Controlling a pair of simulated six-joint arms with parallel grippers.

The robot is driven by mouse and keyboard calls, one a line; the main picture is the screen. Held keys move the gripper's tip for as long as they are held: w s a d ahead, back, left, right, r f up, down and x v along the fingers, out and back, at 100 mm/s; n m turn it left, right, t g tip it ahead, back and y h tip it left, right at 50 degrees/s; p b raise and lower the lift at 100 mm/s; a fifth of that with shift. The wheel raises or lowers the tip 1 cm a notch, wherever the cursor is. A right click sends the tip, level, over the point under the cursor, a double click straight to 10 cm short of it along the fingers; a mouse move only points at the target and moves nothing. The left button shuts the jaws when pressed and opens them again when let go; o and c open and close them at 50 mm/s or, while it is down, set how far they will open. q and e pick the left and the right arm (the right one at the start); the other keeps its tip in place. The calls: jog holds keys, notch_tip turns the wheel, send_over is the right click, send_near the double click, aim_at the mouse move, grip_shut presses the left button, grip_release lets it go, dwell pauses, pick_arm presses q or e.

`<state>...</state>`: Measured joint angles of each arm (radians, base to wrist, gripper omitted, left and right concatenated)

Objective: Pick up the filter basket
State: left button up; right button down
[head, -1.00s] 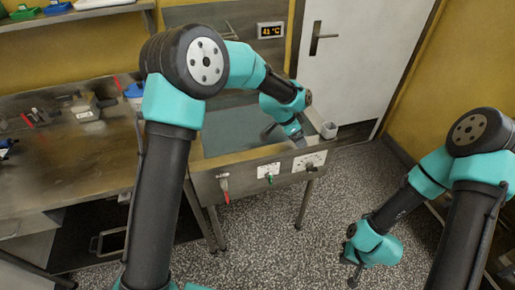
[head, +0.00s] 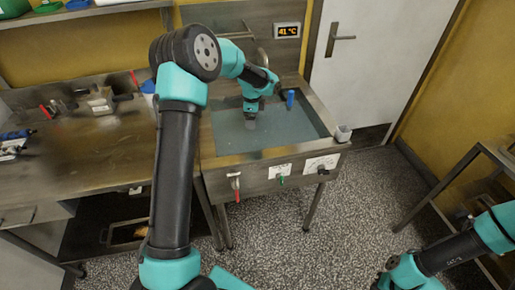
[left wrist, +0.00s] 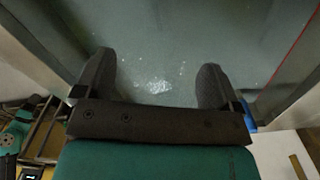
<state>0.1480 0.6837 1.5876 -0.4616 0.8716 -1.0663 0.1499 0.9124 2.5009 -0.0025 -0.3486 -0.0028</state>
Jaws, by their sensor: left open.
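I cannot clearly make out a filter basket; the tank's cloudy liquid hides what lies below. A blue upright piece, perhaps a handle (head: 290,98), stands near the back right of the tank (head: 262,168). My left gripper (head: 250,117) points down over the middle of the liquid, left of the blue piece. In the left wrist view the left gripper (left wrist: 154,78) is open, with only liquid and pale specks between its fingers. A bit of blue (left wrist: 249,120) shows beside the right finger. My right gripper is at the bottom edge, too cut off to read.
A small grey cup (head: 343,133) sits at the tank's front right corner. Valves and a red lever (head: 236,188) are on the front panel. The left counter (head: 75,150) holds metal tools. A temperature display (head: 287,30) reads 41 °C.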

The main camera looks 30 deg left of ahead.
pick_arm(q)
notch_tip(320, 180, down, 12)
jog(key=shift+f, duration=0.15)
dwell(0.5)
jog(key=shift+d+f, duration=0.1)
jog(key=shift+f, duration=2.5)
jog(key=shift+c, duration=0.2)
jog(key=c, duration=1.1)
jog(key=shift+o, duration=0.2)
jog(key=shift+r, duration=0.1)
